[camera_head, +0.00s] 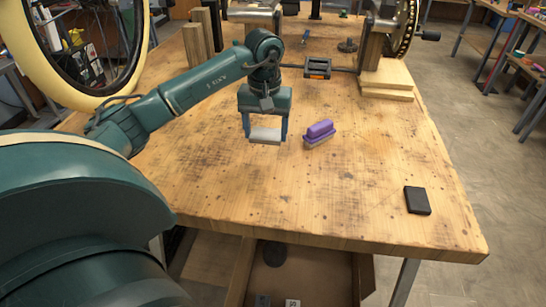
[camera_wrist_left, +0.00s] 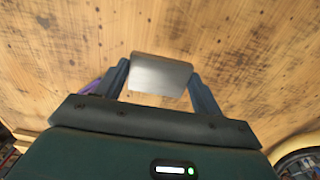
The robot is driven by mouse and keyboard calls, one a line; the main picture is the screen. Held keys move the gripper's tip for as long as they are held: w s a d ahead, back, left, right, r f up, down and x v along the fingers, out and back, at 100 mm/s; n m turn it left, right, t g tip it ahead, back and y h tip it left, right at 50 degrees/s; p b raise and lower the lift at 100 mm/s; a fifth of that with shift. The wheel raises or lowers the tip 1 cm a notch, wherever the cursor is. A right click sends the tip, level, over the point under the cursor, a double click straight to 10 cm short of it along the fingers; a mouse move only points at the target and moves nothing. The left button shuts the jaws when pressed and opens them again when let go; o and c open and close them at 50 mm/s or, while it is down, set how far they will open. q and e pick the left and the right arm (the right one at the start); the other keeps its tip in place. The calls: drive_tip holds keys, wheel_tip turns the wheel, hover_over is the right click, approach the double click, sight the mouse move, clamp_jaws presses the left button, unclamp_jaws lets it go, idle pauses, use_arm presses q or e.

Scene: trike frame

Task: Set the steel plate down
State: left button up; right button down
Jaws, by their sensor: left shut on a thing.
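The steel plate (camera_head: 265,135) is a small flat grey rectangle. My left gripper (camera_head: 264,130) is shut on it, with a blue finger at each side. The plate also shows between the fingers in the left wrist view (camera_wrist_left: 160,74). It is over the middle of the wooden workbench (camera_head: 330,190); I cannot tell whether it touches the top. My right gripper does not show.
A purple brush-like block (camera_head: 319,130) lies just right of the plate. A black box (camera_head: 417,200) lies near the front right corner. Wooden boards (camera_head: 387,85) and a clamp-like tool (camera_head: 317,68) are farther back. The front middle of the bench is clear.

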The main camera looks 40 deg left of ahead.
sight(267, 166)
use_arm(q)
wheel_tip(267, 166, down, 8)
drive_tip(key=shift+f, duration=0.15)
idle(0.3)
drive_tip(key=shift+f, duration=0.1)
drive_tip(key=o, duration=0.8)
drive_tip(key=shift+f+b, duration=0.15)
drive_tip(key=shift+b, duration=0.2)
drive_tip(key=o, duration=0.5)
